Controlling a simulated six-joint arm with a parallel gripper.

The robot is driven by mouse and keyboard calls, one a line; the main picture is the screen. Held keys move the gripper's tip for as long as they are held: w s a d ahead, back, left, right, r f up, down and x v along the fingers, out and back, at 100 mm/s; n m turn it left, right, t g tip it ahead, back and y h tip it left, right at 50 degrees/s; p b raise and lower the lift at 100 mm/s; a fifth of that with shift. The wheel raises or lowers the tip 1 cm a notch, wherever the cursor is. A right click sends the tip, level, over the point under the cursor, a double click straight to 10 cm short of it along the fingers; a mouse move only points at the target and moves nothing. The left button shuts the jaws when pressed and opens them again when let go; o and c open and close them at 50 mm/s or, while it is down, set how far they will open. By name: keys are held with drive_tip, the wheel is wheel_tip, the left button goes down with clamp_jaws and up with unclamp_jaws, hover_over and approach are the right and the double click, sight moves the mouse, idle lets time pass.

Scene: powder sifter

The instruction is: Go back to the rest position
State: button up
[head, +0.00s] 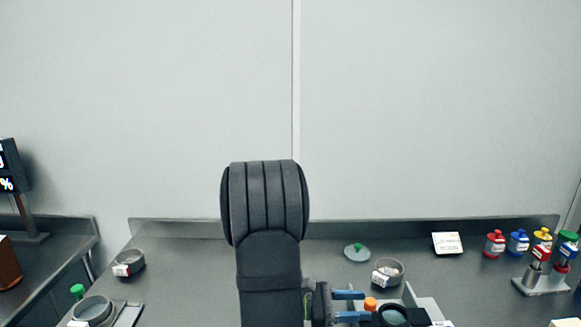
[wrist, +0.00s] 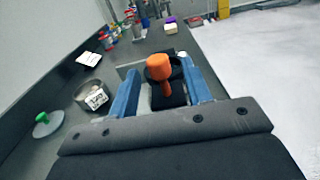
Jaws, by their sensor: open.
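My gripper (head: 362,305) has two blue fingers, which sit apart near the front edge of the head view. In the wrist view my gripper (wrist: 160,72) is open, with a finger on each side of an orange-knobbed tool (wrist: 160,68). The orange knob also shows in the head view (head: 370,303), just right of the fingers, by a dark ring (head: 394,315). No contact between fingers and knob is visible; their depth gap is hard to tell. My dark arm fills the centre of the head view and hides part of the bench.
A green-knobbed lid (head: 357,252), a labelled grey ring (head: 387,272) and a white card (head: 447,242) lie behind the gripper. Coloured bottles (head: 518,241) and a metal rack (head: 541,281) stand right. Another ring (head: 128,262) and a round pan (head: 93,310) are left.

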sight(372, 301)
drive_tip(key=shift+d, duration=1.85)
drive_tip(key=shift+c, duration=0.3)
idle(1.4)
